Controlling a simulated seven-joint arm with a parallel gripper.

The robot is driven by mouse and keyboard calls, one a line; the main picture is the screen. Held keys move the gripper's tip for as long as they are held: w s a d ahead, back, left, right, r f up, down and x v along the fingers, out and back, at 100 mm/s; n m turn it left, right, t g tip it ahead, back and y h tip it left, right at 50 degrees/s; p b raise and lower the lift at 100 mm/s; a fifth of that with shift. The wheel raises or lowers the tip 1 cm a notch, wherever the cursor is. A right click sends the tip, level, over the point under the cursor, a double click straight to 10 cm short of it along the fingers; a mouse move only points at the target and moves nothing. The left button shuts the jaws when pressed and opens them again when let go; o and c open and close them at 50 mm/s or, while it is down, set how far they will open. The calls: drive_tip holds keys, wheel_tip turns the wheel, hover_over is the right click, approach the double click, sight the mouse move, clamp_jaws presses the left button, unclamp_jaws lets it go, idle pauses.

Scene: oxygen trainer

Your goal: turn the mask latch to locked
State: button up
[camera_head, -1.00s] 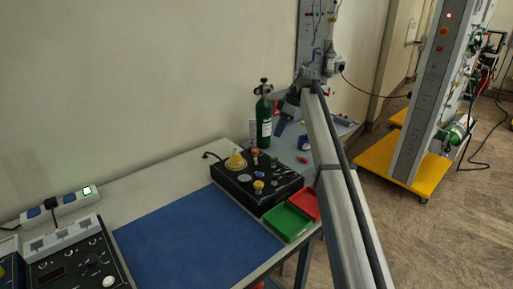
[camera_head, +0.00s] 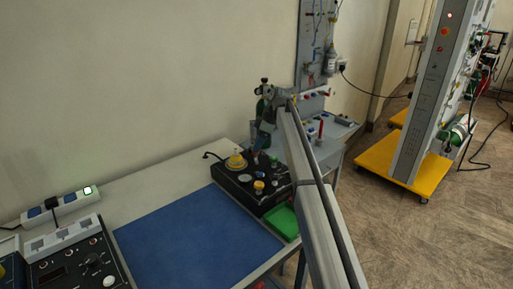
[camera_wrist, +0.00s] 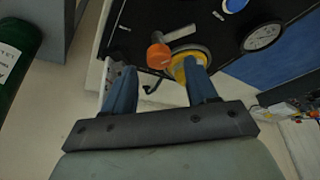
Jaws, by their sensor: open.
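The black trainer box (camera_head: 245,186) stands on the bench with a yellow dome-like part (camera_head: 236,162) near its back left corner. In the wrist view an orange knob (camera_wrist: 159,55) and a silver lever-like piece (camera_wrist: 180,33) sit beside the yellow part (camera_wrist: 188,64). I cannot tell for certain which of these is the mask latch. My gripper (camera_wrist: 160,84) is open, its blue fingers apart and pointing toward the orange knob, with nothing seen between them. In the head view my gripper (camera_head: 262,140) is over the back of the box and hides the orange knob.
A green cylinder (camera_wrist: 18,55) stands close on the left in the wrist view. A green tray (camera_head: 282,222) is in front of the box, partly behind my arm. The blue mat (camera_head: 195,235) is clear. A power strip (camera_head: 62,205) lies at left.

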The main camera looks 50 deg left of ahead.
sight(256, 157)
drive_tip(key=shift+x, duration=1.2)
drive_tip(key=c, duration=1.1)
drive_tip(key=shift+o, duration=0.2)
